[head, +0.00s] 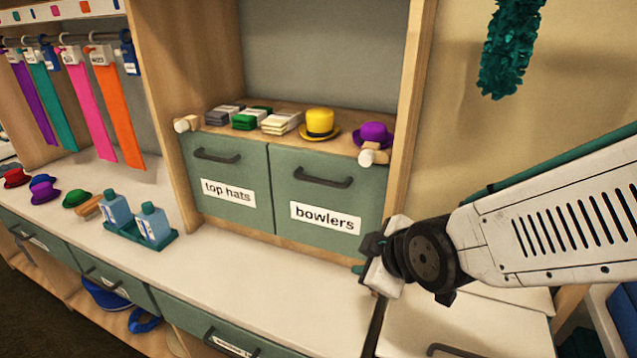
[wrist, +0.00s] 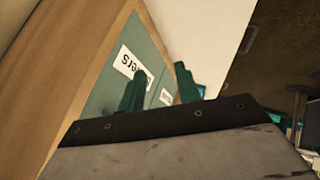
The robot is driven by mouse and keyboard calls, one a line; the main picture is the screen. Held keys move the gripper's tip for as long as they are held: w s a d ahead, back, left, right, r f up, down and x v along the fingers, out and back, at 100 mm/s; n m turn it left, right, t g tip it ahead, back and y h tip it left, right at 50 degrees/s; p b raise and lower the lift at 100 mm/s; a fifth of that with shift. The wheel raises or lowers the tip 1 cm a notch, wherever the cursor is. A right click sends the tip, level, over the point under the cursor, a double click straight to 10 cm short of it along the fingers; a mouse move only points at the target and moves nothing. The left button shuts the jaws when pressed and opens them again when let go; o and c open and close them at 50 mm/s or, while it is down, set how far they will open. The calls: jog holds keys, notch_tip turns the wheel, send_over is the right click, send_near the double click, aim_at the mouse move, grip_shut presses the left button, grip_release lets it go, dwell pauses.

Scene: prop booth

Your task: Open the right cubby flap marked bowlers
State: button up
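The right cubby flap (head: 345,198) is a green panel with a dark bar handle (head: 322,178) near its top and a white "bowlers" label (head: 325,217). It is shut, level with the shut "top hats" flap (head: 228,172) on its left. My gripper (head: 362,268) is at the lower right of the bowlers flap, in front of the cubby's right side, mostly hidden by my wrist. In the wrist view my gripper (wrist: 160,88) shows two green fingers spread apart with nothing between them.
The white counter (head: 270,285) in front is clear. Blue bottles (head: 153,224) stand to the left.

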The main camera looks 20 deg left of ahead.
jog(key=w+a+r+n+t+y, duration=0.2)
jog(key=a+r+n+t+y, duration=0.15)
jog(key=a, duration=0.25)
jog(key=n+t, duration=0.2)
jog(key=n, duration=0.2)
send_near(316, 182)
jog(key=w, duration=0.2)
jog(key=shift+y, duration=0.55)
jog(key=x, duration=0.5)
jog(key=f+x, duration=0.1)
jog(key=x, duration=0.1)
jog(key=shift+a, duration=0.45)
jog(key=shift+s, duration=0.1)
grip_shut()
